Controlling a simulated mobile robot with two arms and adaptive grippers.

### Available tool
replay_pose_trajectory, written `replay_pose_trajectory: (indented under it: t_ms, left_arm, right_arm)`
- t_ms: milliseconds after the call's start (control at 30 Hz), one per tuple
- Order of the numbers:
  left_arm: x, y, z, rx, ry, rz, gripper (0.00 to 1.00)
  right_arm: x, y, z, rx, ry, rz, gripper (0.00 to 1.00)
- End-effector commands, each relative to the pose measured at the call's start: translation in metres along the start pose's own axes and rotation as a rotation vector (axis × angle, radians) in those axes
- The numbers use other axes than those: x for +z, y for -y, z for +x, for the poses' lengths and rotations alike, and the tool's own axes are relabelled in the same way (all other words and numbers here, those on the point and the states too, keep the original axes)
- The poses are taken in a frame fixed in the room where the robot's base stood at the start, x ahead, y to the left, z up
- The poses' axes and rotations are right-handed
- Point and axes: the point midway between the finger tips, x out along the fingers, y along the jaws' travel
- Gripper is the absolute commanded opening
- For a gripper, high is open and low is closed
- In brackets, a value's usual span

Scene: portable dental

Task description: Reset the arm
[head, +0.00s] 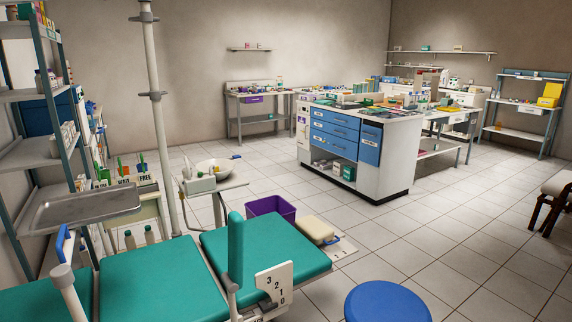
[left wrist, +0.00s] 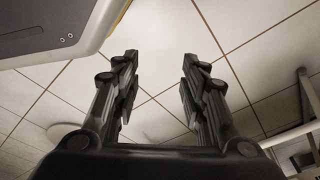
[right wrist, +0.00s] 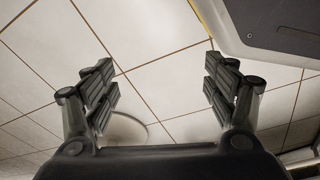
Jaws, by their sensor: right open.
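Neither of my arms shows in the head view. In the left wrist view my left gripper (left wrist: 157,85) has its two dark fingers apart, with only tiled floor between them. In the right wrist view my right gripper (right wrist: 160,92) is open and empty, its fingers spread wide over tiled floor. Each wrist view also shows part of a pale body with a grey panel, at the upper left in the left wrist view and the upper right in the right one. Neither gripper touches anything visible.
A green dental chair (head: 163,290) fills the front left, beside a metal tray (head: 80,207) and shelf rack. A blue stool (head: 386,302) stands at the front. A purple bin (head: 270,208) and a white-blue cabinet island (head: 384,155) stand farther back.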

Motion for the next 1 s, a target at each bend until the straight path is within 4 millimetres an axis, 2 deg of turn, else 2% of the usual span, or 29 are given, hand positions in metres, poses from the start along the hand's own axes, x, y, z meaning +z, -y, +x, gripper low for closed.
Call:
replay_pose_trajectory:
  t_ms: [33,300,500,667,1000]
  left_arm:
    - [0.013,-0.001,-0.004,0.001,0.016,0.002,0.40]
    - [0.089,-0.002,0.003,0.005,0.061,0.013,0.40]
    - [0.132,-0.002,-0.002,0.006,0.081,0.019,0.40]
    - [0.146,-0.002,-0.003,0.007,0.085,0.021,0.40]
    - [0.148,-0.002,-0.002,0.007,0.086,0.021,0.40]
  right_arm:
    - [0.012,0.001,-0.004,-0.001,0.015,-0.002,0.78]
    - [0.089,0.002,0.003,-0.005,0.060,-0.013,0.78]
    - [0.132,0.002,-0.002,-0.007,0.080,-0.019,0.78]
    - [0.146,0.002,-0.003,-0.007,0.086,-0.021,0.78]
    - [0.148,0.002,-0.002,-0.007,0.086,-0.021,0.78]
